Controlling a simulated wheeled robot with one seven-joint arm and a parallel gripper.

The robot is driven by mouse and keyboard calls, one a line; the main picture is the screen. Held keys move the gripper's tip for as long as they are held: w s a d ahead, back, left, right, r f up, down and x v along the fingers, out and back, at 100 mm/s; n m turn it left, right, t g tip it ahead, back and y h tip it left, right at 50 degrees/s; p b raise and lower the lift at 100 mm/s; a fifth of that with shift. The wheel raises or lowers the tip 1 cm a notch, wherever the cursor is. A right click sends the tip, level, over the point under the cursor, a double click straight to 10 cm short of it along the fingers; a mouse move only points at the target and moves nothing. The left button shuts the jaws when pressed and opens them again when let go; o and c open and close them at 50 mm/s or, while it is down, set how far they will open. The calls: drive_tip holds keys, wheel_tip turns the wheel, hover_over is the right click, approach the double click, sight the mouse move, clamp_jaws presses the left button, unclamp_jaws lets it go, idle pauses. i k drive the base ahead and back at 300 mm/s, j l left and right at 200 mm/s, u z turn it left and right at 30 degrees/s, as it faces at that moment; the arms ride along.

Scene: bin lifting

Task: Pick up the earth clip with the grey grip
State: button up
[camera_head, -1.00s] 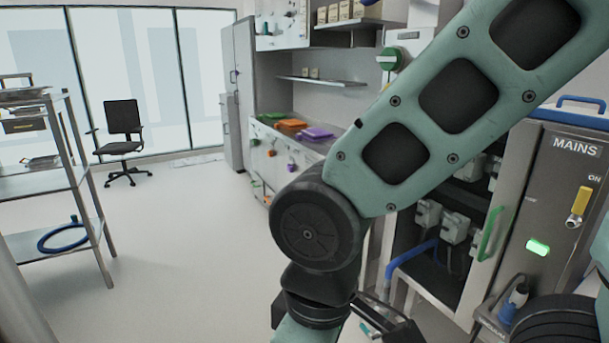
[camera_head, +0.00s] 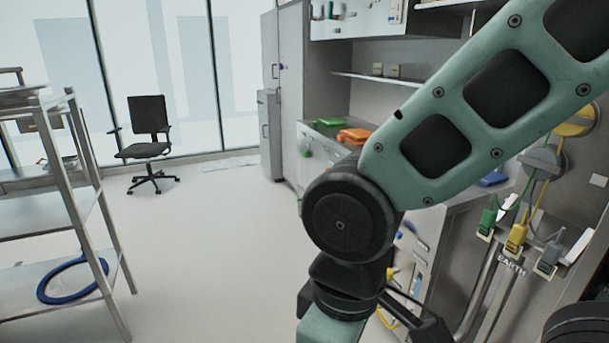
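Three earth clips hang in a row at the right, by a panel marked EARTH (camera_head: 511,266). The clip with the grey grip (camera_head: 549,254) is the rightmost. The clip with the yellow grip (camera_head: 516,238) is in the middle and the clip with the green grip (camera_head: 487,221) is at the left. Cables run up from them. My gripper (camera_head: 420,322) shows only as dark parts at the lower middle, behind my arm, left of and apart from the clips. Its fingertips are not clear, so I cannot tell its opening.
A metal shelf rack (camera_head: 75,200) stands at the left with a blue ring (camera_head: 75,283) on its lower shelf. An office chair (camera_head: 150,140) stands by the windows. A counter (camera_head: 335,130) with orange and green items runs behind my arm. The floor between is clear.

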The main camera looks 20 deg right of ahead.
sight(553, 251)
drive_tip(key=i+z, duration=0.3)
drive_tip(key=i+j+z, duration=0.3)
drive_tip(key=i, duration=0.15)
drive_tip(key=i+j+z, duration=0.15)
drive_tip(key=i+z, duration=0.4)
drive_tip(key=z, duration=0.2)
drive_tip(key=i+j+z, duration=0.15)
drive_tip(key=z, duration=0.25)
drive_tip(key=i+j+z, duration=0.2)
drive_tip(key=z, duration=0.25)
drive_tip(key=i+j+z, duration=0.15)
drive_tip(key=j+z, duration=0.25)
drive_tip(key=i+j+z, duration=0.15)
drive_tip(key=z, duration=0.3)
